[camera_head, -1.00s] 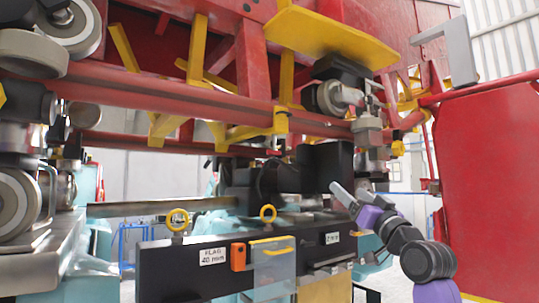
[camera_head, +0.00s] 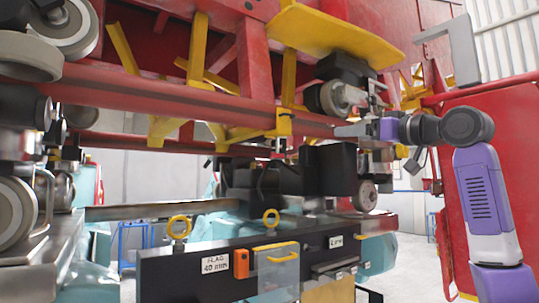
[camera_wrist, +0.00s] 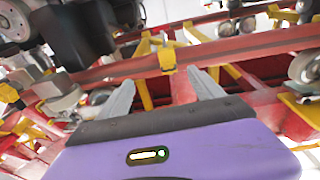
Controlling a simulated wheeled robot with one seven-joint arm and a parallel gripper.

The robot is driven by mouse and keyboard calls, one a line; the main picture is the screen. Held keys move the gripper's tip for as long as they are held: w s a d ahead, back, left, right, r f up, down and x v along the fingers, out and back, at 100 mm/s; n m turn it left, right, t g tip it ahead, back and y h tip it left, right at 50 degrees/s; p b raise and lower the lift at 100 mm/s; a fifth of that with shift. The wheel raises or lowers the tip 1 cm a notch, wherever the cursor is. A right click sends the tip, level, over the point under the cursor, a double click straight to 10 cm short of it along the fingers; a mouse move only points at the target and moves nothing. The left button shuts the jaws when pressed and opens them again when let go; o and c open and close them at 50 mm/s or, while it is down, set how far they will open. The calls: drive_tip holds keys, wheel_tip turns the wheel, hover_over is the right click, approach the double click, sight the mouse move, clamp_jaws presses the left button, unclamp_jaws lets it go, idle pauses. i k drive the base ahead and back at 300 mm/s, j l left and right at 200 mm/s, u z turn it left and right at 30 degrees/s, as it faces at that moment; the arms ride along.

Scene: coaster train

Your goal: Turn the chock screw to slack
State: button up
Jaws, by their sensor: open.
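My gripper (camera_head: 343,131) is raised in front of the red tube under the car, right of the middle of the head view. In the wrist view its two grey fingers (camera_wrist: 165,86) stand apart with nothing between them. The wrist view looks up at the red tube and a yellow clamp (camera_wrist: 167,58) on it, beyond the fingers. The yellow clamp also shows in the head view (camera_head: 284,123), left of my gripper. I cannot make out which part is the chock screw. Black blocks (camera_head: 328,169) sit below the tube.
A black beam (camera_head: 200,281) with labels, one reading "FLAG 40 mm", and yellow rings (camera_head: 179,226) crosses the lower middle. An orange box (camera_head: 241,264) and clear yellow-handled cover (camera_head: 277,270) are on it. Wheels (camera_head: 342,97) and a yellow plate (camera_head: 331,36) crowd the space above.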

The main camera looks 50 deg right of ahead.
sight(277, 155)
drive_tip(key=i+l, duration=0.15)
drive_tip(key=i, duration=0.3)
drive_tip(key=i+l, duration=0.15)
drive_tip(key=i, duration=0.3)
